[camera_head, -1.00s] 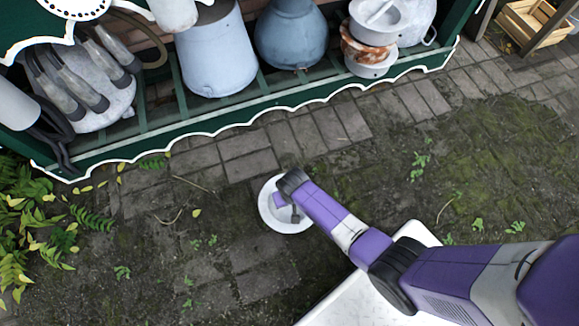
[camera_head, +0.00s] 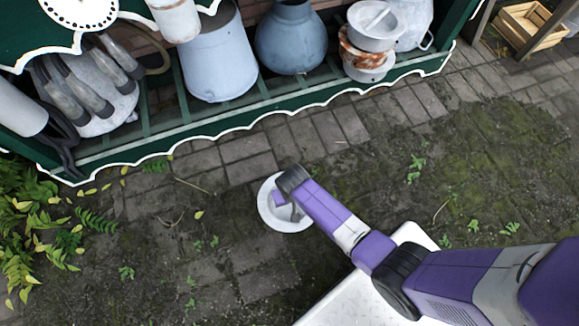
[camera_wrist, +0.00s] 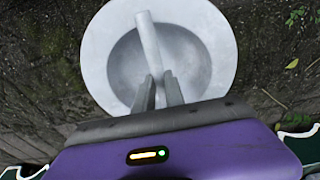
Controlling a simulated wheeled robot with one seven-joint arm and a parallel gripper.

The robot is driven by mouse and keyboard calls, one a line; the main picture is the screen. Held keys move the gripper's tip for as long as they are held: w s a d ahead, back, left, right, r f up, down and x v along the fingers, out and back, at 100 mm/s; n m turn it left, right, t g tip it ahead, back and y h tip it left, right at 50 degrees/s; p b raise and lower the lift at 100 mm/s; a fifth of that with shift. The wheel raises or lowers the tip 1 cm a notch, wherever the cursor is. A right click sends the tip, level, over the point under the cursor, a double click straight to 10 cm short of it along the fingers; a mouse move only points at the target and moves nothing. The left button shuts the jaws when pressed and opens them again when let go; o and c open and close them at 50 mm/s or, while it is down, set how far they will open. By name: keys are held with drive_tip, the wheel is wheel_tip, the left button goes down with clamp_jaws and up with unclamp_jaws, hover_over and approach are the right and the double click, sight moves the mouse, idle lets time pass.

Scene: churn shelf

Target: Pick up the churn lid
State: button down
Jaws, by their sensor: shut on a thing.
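The churn lid (camera_head: 268,212) is a round, pale grey-white disc with a sunken middle and a bar handle across it. In the head view it shows at the end of my arm, low over the paving, partly hidden by my wrist. In the wrist view the lid (camera_wrist: 212,35) fills the upper middle, with its handle (camera_wrist: 148,40) running toward my fingers. My gripper (camera_wrist: 158,92) is shut on the handle's near end. Whether the lid touches the ground cannot be told.
A green shelf (camera_head: 225,130) with a white scalloped edge runs along the back. It holds a grey-blue bucket (camera_head: 215,60), a blue churn (camera_head: 291,40), stacked pale lids (camera_head: 370,68) and milking cups (camera_head: 95,85). A wooden crate (camera_head: 535,25) stands far right. The paving around the lid is clear.

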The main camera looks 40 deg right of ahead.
wheel_tip(320, 180, up, 16)
drive_tip(key=p, duration=0.7)
drive_tip(key=shift+f, duration=0.25)
